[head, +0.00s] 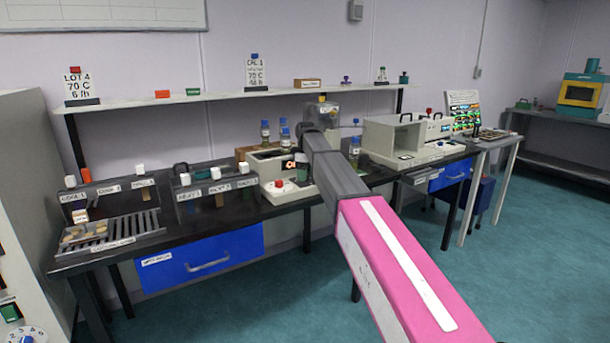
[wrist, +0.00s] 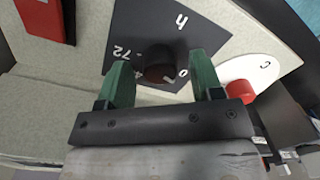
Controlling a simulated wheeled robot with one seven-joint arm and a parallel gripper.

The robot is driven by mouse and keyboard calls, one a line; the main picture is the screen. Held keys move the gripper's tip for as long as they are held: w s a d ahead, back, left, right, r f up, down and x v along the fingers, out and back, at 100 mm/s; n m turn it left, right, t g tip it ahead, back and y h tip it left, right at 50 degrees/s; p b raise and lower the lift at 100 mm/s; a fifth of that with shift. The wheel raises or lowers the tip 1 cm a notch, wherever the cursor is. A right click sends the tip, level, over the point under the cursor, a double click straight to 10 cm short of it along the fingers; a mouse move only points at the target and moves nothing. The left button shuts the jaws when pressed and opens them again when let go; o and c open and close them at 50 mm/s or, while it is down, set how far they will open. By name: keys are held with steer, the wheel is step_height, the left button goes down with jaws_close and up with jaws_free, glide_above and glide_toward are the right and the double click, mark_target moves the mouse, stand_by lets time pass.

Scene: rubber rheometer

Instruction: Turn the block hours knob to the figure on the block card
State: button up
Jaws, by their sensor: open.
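In the wrist view a dark round knob (wrist: 160,73) stands on a black dial plate (wrist: 207,28) marked "h", with "72" and "0" readable near it. My gripper (wrist: 161,62) is open, with one green finger on each side of the knob; whether either finger touches it I cannot tell. The knob's pointer is not clear. In the head view my arm reaches the block unit (head: 268,165) with a lit display and hides much of its front. Two shelf cards show: "LOT 4 70 C 6 h" (head: 76,83) and "CAL 1 70 C 48 h" (head: 256,71).
A red knob (wrist: 238,93) on a white dial marked "C" sits close right of my gripper. A red part (wrist: 42,20) is at the upper left. Blue-capped bottles (head: 265,132) stand behind the block unit. Racks (head: 213,190) stand left; open floor (head: 540,240) lies right.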

steer(key=c, duration=0.9)
steer(key=m, duration=1.4)
steer(key=shift+d+m, duration=0.1)
steer(key=shift+m, duration=0.3)
steer(key=m, duration=0.4)
steer(key=shift+m+t, duration=0.3)
steer(key=shift+m, duration=0.1)
